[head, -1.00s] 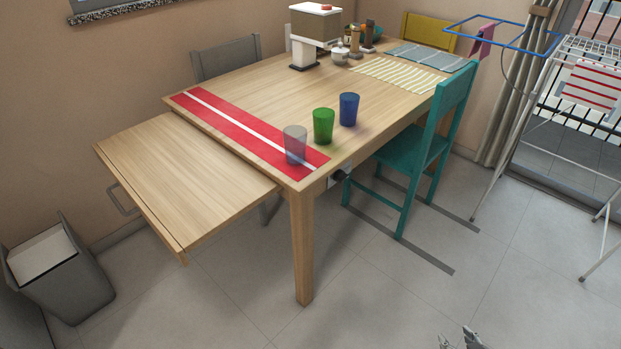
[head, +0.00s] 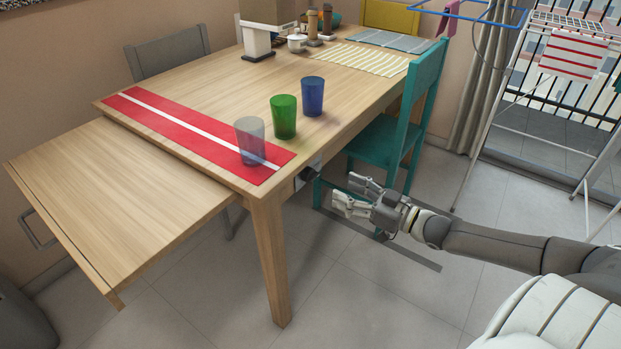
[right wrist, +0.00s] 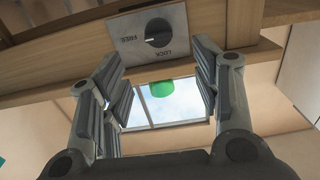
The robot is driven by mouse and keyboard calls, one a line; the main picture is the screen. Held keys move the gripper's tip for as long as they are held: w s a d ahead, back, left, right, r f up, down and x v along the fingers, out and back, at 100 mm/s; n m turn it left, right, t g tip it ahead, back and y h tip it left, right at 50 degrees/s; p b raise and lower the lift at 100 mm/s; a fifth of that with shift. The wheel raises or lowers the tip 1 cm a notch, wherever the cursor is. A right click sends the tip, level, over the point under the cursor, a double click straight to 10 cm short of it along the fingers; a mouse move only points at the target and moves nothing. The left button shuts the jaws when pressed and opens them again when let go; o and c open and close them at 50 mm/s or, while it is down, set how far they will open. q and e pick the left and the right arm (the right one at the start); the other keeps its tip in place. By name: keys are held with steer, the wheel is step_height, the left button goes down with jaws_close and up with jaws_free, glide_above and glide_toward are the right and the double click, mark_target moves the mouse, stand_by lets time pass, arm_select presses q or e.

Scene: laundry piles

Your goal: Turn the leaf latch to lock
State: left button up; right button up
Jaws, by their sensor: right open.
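The leaf latch (head: 308,174) is a dark knob on a pale plate under the table's edge, near the front leg. In the right wrist view, the latch knob (right wrist: 158,33) sits on a grey plate marked FREE and LOCK, which appears upside down. The table leaf (head: 120,190) is extended level at the left. My left gripper is out of view.
A grey, a green and a blue cup (head: 283,117) stand on the table near the red runner (head: 190,130). A teal chair (head: 385,142) stands close behind my right gripper. A drying rack (head: 497,90) is at the right. Floor in front is clear.

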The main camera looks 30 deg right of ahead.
mark_target(315, 177)
steer(key=b+x, duration=0.1)
steer(key=x, duration=0.3)
steer(key=shift+w+b, duration=0.25)
steer(key=shift+b, duration=0.1)
steer(key=b+x, duration=0.1)
steer(key=x, duration=0.2)
steer(key=shift+w+a+f, duration=0.1)
steer(key=shift+w+a, duration=0.05)
steer(key=shift+w, duration=0.15)
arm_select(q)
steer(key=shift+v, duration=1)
arm_select(e)
steer(key=shift+x, duration=0.85)
